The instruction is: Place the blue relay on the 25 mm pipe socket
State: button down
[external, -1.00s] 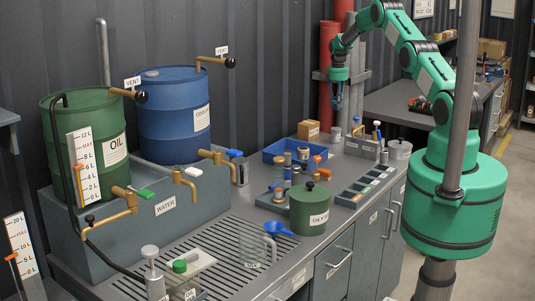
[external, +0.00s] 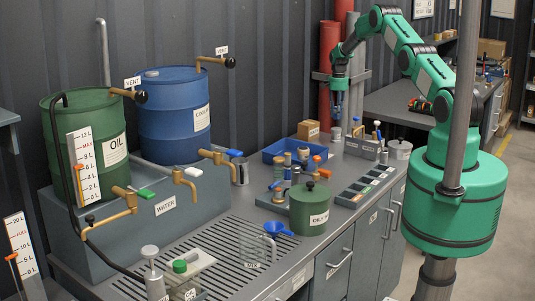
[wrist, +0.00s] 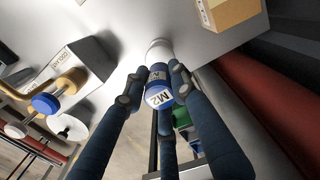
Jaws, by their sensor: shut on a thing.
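My gripper (wrist: 160,85) has its dark blue fingers closed around a small blue-and-white cylinder, the blue relay (wrist: 158,97), which carries a label reading M2. In the external view my gripper (external: 337,117) points down at the back right of the workbench, and the relay is too small to make out between the fingers. A short pale grey cylinder (external: 336,134) stands on the bench just below the fingers. In the wrist view a pale round piece (wrist: 158,48) shows just beyond the relay; I cannot tell whether they touch. I cannot read which part is the 25 mm pipe socket.
A cardboard box (external: 308,131) stands close to the left of the gripper. A grey rack with small tools (external: 366,146) is close to the right. A blue tray (external: 285,150) with several parts lies in front. Red pipes (external: 329,70) rise behind.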

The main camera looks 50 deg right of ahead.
aim_at(336, 128)
jog(key=shift+f, duration=0.3)
jog(key=shift+f+p, duration=0.3)
jog(key=shift+f, duration=1.8)
jog(key=shift+f, duration=0.1)
jog(key=c, duration=1.4)
grip_release()
notch_tip(336, 128, up, 12)
jog(key=shift+r+b, duration=0.1)
jog(key=shift+b, duration=0.7)
